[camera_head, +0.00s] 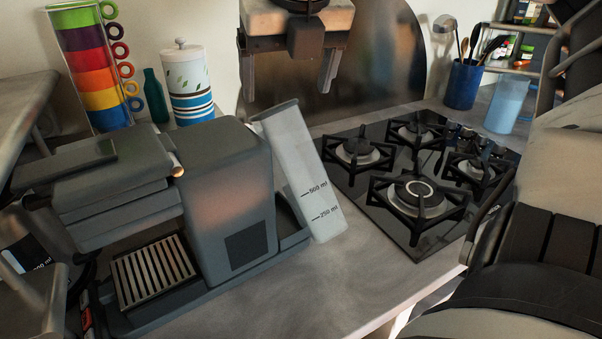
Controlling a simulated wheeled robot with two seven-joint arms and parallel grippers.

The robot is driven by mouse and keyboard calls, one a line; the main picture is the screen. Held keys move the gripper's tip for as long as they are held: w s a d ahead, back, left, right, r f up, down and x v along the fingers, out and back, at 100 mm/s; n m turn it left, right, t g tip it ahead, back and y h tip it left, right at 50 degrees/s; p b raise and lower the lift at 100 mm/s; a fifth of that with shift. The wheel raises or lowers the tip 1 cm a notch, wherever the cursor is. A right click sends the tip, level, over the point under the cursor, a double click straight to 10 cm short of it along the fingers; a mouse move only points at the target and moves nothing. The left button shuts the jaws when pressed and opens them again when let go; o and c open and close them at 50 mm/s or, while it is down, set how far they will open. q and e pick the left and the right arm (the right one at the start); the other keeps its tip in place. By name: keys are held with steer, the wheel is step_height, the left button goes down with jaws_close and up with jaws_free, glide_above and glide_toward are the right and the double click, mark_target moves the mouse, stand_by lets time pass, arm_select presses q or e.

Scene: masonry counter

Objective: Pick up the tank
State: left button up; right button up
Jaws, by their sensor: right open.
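The tank (298,168) is a tall, pale translucent container with 500 ml and 250 ml marks. It stands at the right side of the grey coffee machine (225,190) and looks slanted, its top towards the machine. Its foot is by the machine's dark base, and I cannot tell whether it rests in it. My right gripper (289,82) is at the top middle, with its two fingers wide apart and nothing between them. It is above and behind the tank in the picture, clear of it. I cannot make out my left gripper.
A black gas hob (400,232) lies right of the tank. Behind the machine stand a rack of coloured cups (92,62), a teal bottle (155,97) and a patterned canister (188,85). A blue utensil pot (463,85) and a light blue cup (506,106) stand at the back right.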

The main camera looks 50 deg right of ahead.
steer(key=shift+w+p+x, duration=0.1)
steer(key=shift+p+x, duration=0.35)
steer(key=shift+x, duration=0.95)
steer(key=shift+w+p+x, duration=0.15)
steer(key=shift+p+x, duration=0.3)
steer(key=shift+x, duration=0.95)
